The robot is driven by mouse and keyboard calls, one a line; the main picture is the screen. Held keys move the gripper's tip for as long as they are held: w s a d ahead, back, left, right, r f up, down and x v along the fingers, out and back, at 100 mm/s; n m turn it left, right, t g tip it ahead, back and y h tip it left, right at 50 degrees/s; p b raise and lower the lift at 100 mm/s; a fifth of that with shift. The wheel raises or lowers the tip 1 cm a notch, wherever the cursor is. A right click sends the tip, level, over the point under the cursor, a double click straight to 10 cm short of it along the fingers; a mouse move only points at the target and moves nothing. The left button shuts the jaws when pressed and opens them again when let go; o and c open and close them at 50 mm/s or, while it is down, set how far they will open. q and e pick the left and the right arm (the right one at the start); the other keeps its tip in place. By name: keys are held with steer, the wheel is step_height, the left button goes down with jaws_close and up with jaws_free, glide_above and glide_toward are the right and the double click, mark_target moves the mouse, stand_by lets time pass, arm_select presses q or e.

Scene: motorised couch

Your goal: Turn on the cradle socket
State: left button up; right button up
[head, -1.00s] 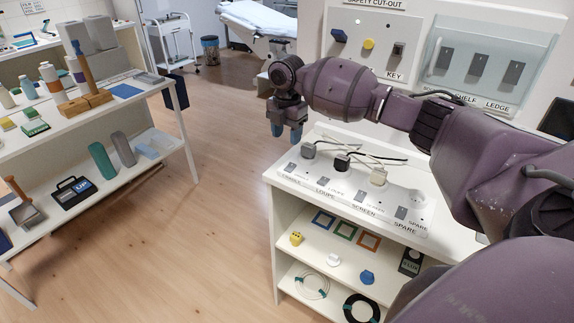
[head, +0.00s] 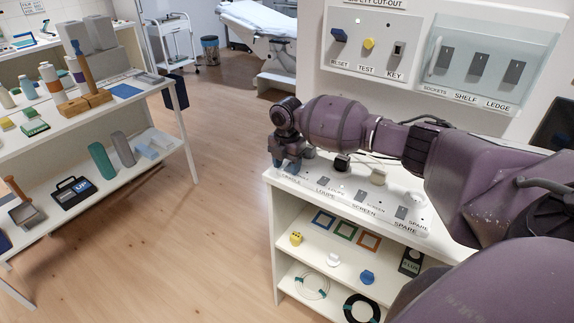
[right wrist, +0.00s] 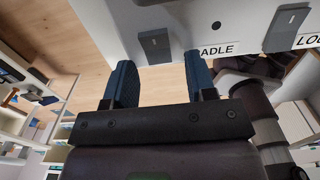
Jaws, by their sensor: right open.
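The cradle socket's grey rocker switch (right wrist: 155,45) shows in the right wrist view, on the white socket strip (right wrist: 225,45). The label beside it is partly hidden and reads "ADLE". A small dark round spot (right wrist: 216,25) sits above the label. My right gripper (right wrist: 160,82) is open and empty, with blue fingertips on either side of the switch in the picture. I cannot tell whether they touch it. In the head view my right gripper (head: 289,170) covers the cradle switch at the strip's left end. My left gripper is not in view.
The loupe switch (right wrist: 287,27) is beside the cradle one; screen and spare switches (head: 401,213) follow along the strip. A black plug (head: 342,162) stands behind. A panel (head: 368,45) and clear cover (head: 490,60) are on the wall. Open floor (head: 215,200) lies left.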

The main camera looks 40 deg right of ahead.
steer(key=shift+f, duration=0.15)
steer(key=c, duration=0.9)
steer(key=shift+d+y, duration=0.1)
steer(key=shift+y, duration=0.5)
steer(key=shift+w+d+g+y, duration=0.1)
steer(key=shift+d+g+y, duration=0.05)
steer(key=shift+g+y, duration=0.2)
steer(key=shift+d+g+y+b, duration=0.15)
steer(key=shift+g+y+b, duration=0.25)
steer(key=shift+y, duration=0.35)
steer(key=shift+r, duration=0.25)
steer(key=o, duration=0.9)
